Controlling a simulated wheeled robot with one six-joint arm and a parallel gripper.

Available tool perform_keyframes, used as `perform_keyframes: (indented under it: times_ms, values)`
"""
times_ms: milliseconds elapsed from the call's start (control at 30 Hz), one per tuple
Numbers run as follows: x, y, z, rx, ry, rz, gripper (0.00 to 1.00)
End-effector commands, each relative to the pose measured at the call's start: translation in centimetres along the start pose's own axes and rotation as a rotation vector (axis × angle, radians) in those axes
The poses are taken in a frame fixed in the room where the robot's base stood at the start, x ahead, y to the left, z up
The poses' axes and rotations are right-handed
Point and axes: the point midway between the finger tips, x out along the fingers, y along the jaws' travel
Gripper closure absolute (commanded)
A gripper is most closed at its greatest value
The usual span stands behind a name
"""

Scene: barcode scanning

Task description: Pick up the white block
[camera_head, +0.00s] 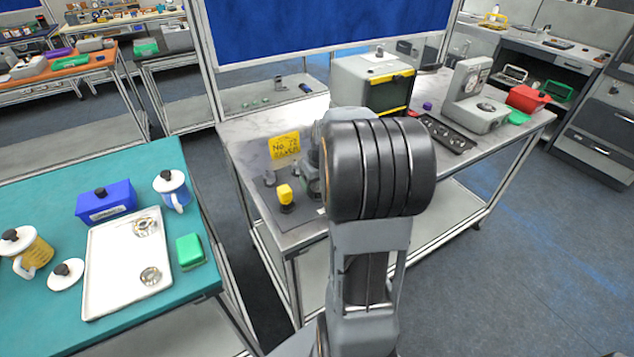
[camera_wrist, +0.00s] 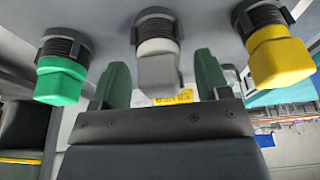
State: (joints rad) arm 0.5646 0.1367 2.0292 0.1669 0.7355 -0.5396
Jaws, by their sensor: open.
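In the wrist view, the white block (camera_wrist: 159,70) sits at the end of a dark ribbed holder, between a green block (camera_wrist: 60,82) and a yellow block (camera_wrist: 280,60). My gripper (camera_wrist: 162,77) is open. Its two green fingers lie to either side of the white block in the picture, with visible gaps, and I cannot tell the depth between them. In the head view, the yellow block (camera_head: 285,194) stands on the grey table (camera_head: 240,137); my arm hides the white block there.
A yellow sign (camera_head: 285,145) stands behind the blocks. A teal table (camera_head: 60,185) with a white tray (camera_head: 110,270) is at left.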

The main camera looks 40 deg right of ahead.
Motion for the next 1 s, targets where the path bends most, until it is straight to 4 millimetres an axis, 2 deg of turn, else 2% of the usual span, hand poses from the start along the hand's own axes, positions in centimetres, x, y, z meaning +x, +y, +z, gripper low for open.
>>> perform_keyframes:
  times_ms: [133, 667, 1000]
  values:
    - [-0.01, 0.0, 0.0, 0.0, 0.0, 0.0, 0.32]
    - [-0.04, 0.02, -0.01, 0.0, 0.0, 0.0, 0.81]
    - [-0.46, 0.04, -0.18, 0.0, 0.002, 0.001, 0.82]
